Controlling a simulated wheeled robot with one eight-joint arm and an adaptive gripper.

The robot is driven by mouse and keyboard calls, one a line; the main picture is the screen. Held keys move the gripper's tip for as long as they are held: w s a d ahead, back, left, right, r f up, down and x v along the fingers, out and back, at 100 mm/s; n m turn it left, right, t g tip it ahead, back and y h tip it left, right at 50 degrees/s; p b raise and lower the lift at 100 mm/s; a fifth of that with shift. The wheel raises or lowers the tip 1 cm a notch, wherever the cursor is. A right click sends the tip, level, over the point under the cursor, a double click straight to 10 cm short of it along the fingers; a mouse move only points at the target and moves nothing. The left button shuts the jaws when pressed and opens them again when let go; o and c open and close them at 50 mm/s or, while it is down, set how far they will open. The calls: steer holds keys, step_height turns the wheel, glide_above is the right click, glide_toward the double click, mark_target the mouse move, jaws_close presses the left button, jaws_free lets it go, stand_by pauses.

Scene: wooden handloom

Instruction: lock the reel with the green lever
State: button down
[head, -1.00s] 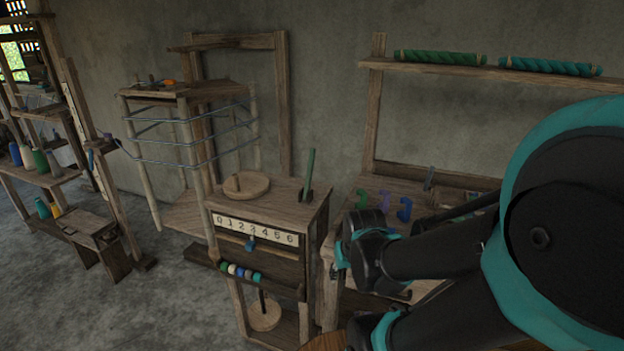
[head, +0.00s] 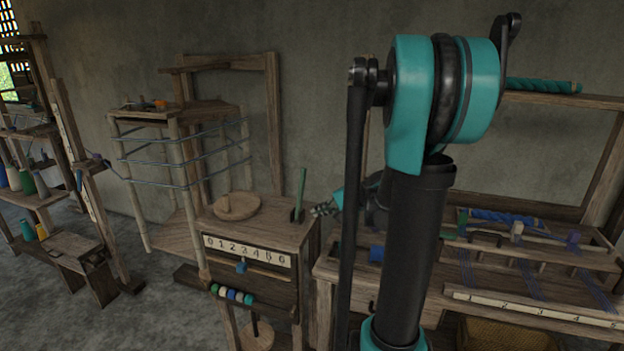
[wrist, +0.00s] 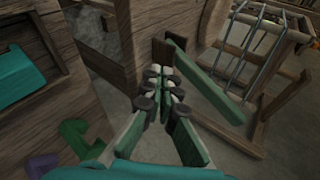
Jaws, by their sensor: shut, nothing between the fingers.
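The green lever (head: 301,188) stands nearly upright in a dark slotted base on top of the wooden cabinet (head: 270,226). It also shows in the wrist view (wrist: 208,82), as a green bar just beyond my fingertips and to their right. My gripper (head: 322,209) is just right of the lever in the head view, partly hidden behind my own arm. In the wrist view my gripper (wrist: 163,88) has its fingertips together and empty. I cannot tell whether it touches the lever. The reel (head: 181,152), a wooden frame wound with blue-grey thread, stands left behind the cabinet.
A round wooden disc (head: 233,206) with a peg lies on the cabinet left of the lever. A number strip (head: 247,250) runs along the cabinet front, above coloured beads (head: 232,294). The loom bench (head: 470,290) stands to the right.

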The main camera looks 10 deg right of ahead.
steer(key=w+d+r+m+t+y, duration=0.3)
steer(key=w+d+r+m, duration=0.2)
steer(key=d, duration=0.3)
steer(key=shift+w+r+t+y, duration=0.4)
steer(key=shift+r, duration=0.5)
steer(key=w+a, duration=0.4)
steer(key=a, duration=0.4)
steer(key=shift+a+r, duration=0.15)
steer(key=shift+a, duration=0.05)
steer(key=shift+w, duration=0.1)
